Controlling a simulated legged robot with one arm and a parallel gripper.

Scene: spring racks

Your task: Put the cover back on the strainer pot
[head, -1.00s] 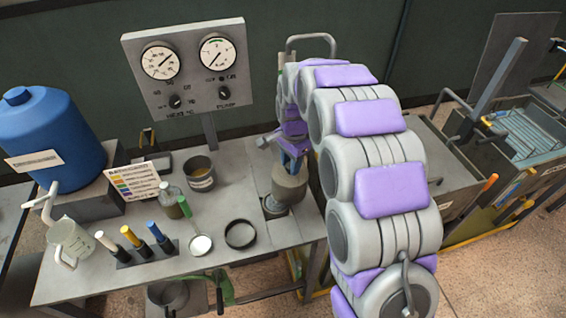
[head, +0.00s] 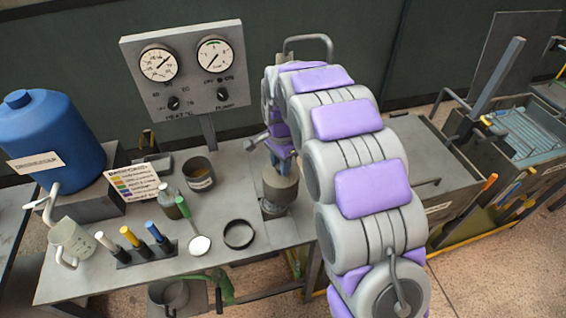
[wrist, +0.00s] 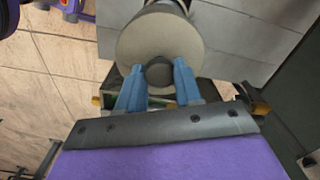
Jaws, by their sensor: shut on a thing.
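The cover (head: 281,187) is a grey-beige round piece with a dark knob. My gripper (head: 282,155) comes down from above, its blue fingers shut on the knob, which the wrist view (wrist: 159,74) shows between the fingertips. The cover's broad round face (wrist: 158,35) fills the top middle of that view. The strainer pot (head: 273,209) is on the table's right part, just below the cover, which hides most of its mouth. I cannot tell whether the cover touches the pot's rim.
A black ring (head: 239,234) and a small white-topped dish (head: 200,245) lie left of the pot. A metal cup (head: 199,175), bottle (head: 171,203), coloured-handle rack (head: 147,252) and gauge panel (head: 188,75) stand farther left. Grey tanks (head: 428,170) are at right.

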